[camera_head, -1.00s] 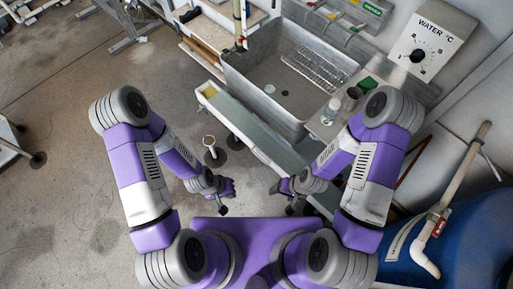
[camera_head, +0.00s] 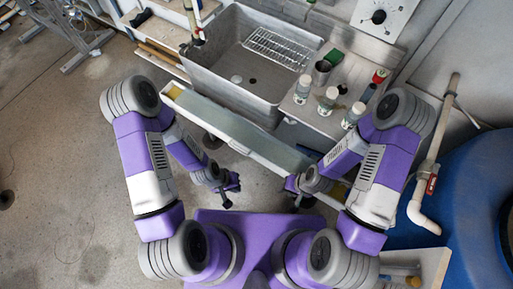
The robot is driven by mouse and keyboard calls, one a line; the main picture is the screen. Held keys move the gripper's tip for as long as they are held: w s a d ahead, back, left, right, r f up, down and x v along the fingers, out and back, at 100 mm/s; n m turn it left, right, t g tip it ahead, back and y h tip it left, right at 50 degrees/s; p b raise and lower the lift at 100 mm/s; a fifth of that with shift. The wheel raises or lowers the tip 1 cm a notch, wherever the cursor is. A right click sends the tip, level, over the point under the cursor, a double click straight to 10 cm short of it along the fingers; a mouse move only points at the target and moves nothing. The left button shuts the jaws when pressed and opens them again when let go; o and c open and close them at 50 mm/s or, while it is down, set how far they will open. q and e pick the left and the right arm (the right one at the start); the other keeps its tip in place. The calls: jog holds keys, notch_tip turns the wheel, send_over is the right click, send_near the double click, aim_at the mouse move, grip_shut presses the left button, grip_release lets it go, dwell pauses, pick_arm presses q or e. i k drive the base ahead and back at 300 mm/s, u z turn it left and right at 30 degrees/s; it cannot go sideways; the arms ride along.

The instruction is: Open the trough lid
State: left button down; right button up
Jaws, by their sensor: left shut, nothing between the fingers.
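The trough is a long, narrow, pale box (camera_head: 172,101) that runs diagonally along the front of the sink. A flat grey-green lid (camera_head: 237,131) covers its top and lies flat. My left gripper (camera_head: 229,201) is shut and empty, in front of the trough and apart from the lid in the picture. My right gripper (camera_head: 297,204) is near the trough's right end, where my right arm hides part of it. Its fingers are too small and dark to tell whether they are open.
A grey metal sink (camera_head: 222,78) with a wire rack (camera_head: 277,46) stands behind the trough. Several bottles, including one white-capped bottle (camera_head: 302,86), stand on the counter to its right. A blue barrel (camera_head: 465,200) is at the right.

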aim_at(230, 145)
jog(key=z, duration=1.15)
jog(key=k, duration=1.05)
jog(key=u, duration=1.8)
jog(key=i, duration=0.5)
